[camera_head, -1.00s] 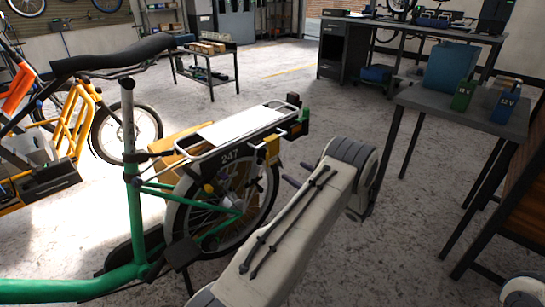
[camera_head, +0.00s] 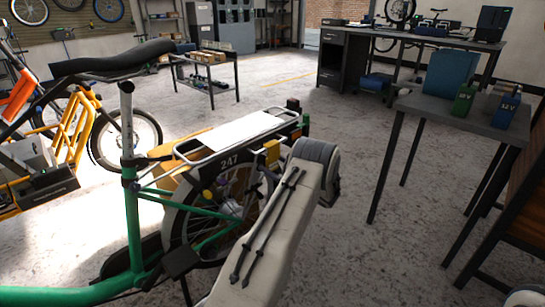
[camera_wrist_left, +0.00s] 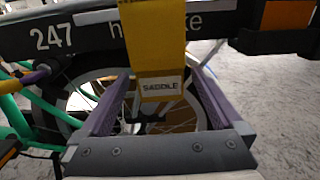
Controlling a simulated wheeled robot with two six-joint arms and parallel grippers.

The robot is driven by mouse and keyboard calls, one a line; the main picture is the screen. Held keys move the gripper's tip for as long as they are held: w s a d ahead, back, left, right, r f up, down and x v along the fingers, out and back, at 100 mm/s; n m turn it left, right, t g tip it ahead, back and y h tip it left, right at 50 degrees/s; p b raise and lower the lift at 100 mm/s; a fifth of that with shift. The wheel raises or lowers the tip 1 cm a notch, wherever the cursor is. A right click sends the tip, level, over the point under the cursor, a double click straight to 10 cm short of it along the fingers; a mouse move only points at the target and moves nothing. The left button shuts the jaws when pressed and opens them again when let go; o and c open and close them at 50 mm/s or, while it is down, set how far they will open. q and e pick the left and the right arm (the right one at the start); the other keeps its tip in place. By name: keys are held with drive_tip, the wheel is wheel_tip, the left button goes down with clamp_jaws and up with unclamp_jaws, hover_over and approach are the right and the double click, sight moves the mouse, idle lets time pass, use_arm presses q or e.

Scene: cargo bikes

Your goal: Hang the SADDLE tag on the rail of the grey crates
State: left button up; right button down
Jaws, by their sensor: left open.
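The yellow SADDLE tag (camera_wrist_left: 158,84) hangs in front of the dark side panel marked 247 in the left wrist view. Its upper part also shows in the head view (camera_head: 272,148), under the rear rack (camera_head: 236,133) of the green bike. My left gripper (camera_wrist_left: 160,76) is open, with one purple finger on either side of the tag's lower part. I cannot tell whether the fingers touch it. My right gripper is not in view. I cannot make out the grey crates' rail in these frames.
The green bike's saddle (camera_head: 110,57) and rear wheel are close to my left arm. A grey table (camera_head: 470,112) with a blue bin (camera_head: 452,70) and green and blue 12V batteries stands at right. A low table (camera_head: 205,75) is farther back. The middle floor is open.

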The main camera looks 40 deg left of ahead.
use_arm(q)
drive_tip(key=shift+c, duration=0.3)
drive_tip(key=c, duration=1.2)
drive_tip(key=shift+r, duration=0.1)
drive_tip(key=shift+r, duration=0.1)
drive_tip(key=shift+r+p, duration=0.9)
drive_tip(key=shift+r, duration=0.1)
drive_tip(key=shift+r, duration=0.15)
drive_tip(key=shift+s+d+p, duration=0.15)
drive_tip(key=shift+d+p, duration=0.3)
drive_tip(key=shift+d, duration=1.55)
drive_tip(key=shift+s+d+p, duration=0.15)
drive_tip(key=shift+d+p, duration=0.3)
drive_tip(key=shift+d, duration=1.55)
drive_tip(key=shift+d, duration=0.1)
